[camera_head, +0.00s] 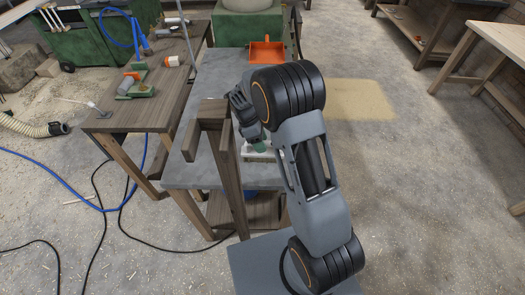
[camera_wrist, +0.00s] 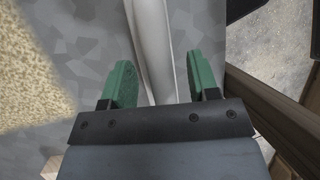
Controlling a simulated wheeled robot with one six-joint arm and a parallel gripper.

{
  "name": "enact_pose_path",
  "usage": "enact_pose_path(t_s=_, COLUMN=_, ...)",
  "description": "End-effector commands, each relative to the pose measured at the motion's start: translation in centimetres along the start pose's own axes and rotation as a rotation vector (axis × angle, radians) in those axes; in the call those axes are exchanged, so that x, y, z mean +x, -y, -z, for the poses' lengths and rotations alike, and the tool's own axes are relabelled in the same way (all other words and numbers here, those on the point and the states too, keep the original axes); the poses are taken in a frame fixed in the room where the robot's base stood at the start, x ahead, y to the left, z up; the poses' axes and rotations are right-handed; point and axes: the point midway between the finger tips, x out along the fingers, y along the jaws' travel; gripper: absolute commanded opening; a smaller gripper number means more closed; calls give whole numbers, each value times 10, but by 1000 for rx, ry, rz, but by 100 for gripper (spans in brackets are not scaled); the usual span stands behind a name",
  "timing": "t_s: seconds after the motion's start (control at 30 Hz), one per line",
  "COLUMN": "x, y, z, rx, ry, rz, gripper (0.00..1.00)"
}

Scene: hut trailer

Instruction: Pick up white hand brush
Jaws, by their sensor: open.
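In the wrist view a long, smooth white thing, which I take for the white hand brush (camera_wrist: 153,40), runs from the top edge down between the fingers. My gripper (camera_wrist: 162,80) is open, with one green finger on each side of it and gaps between. Whether the fingers reach down to its height I cannot tell. In the head view a bit of white (camera_head: 248,157) shows on the grey bench top below my arm, beside a green fingertip (camera_head: 259,147). My arm hides most of the brush and gripper there.
The grey bench top (camera_head: 205,172) has a wooden upright frame (camera_head: 213,112) standing at its left side, close to my arm. An orange dustpan-like tray (camera_head: 267,51) lies at the far end. A wooden table (camera_head: 135,115) with tools stands at left. Floor at right is open.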

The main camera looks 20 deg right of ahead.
Motion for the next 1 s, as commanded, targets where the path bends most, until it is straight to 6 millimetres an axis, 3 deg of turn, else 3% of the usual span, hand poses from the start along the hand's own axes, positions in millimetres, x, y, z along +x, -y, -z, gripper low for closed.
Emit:
enact_pose_path(t_s=0.13, x=10, y=0, z=0, rx=1, ry=0, rz=1, gripper=55)
enact_pose_path(t_s=0.4, x=12, y=0, z=0, rx=1, ry=-1, rz=-1, gripper=55)
enact_pose_path(t_s=0.9, x=12, y=0, z=0, rx=1, ry=-1, rz=-1, gripper=7)
enact_pose_path(t_s=1.0, x=12, y=0, z=0, rx=1, ry=-1, rz=-1, gripper=2)
